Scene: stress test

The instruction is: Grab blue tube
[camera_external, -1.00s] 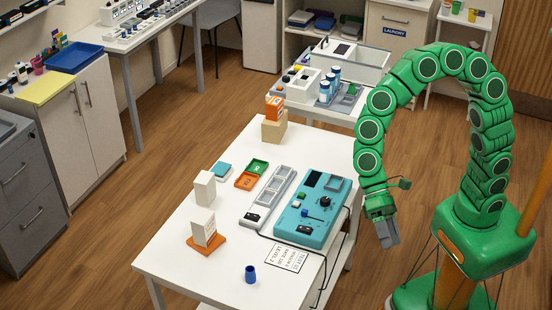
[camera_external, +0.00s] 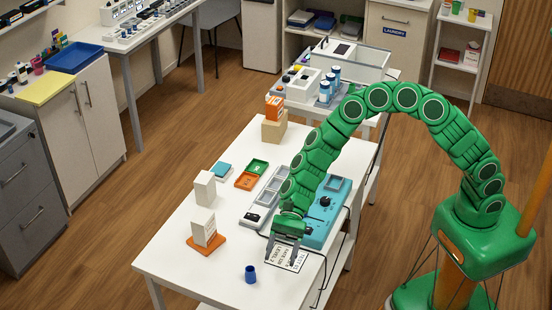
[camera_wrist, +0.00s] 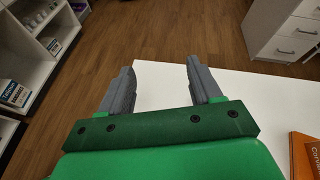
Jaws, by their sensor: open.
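The blue tube (camera_external: 250,274) is a short dark blue cylinder standing upright near the front end of the white table (camera_external: 185,262). In the external view my gripper (camera_external: 282,258) is above the table, up and to the right of the tube and apart from it, over the printed sheet. In the wrist view the two grey fingers of my gripper (camera_wrist: 160,85) are spread apart with nothing between them. The tube does not show in the wrist view.
White blocks (camera_external: 204,229) stand on the left of the table, one on an orange base. A teal device (camera_external: 320,228) and a grey tray (camera_external: 262,200) lie behind my gripper. A black cable runs by the right edge. Around the tube the tabletop is clear.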

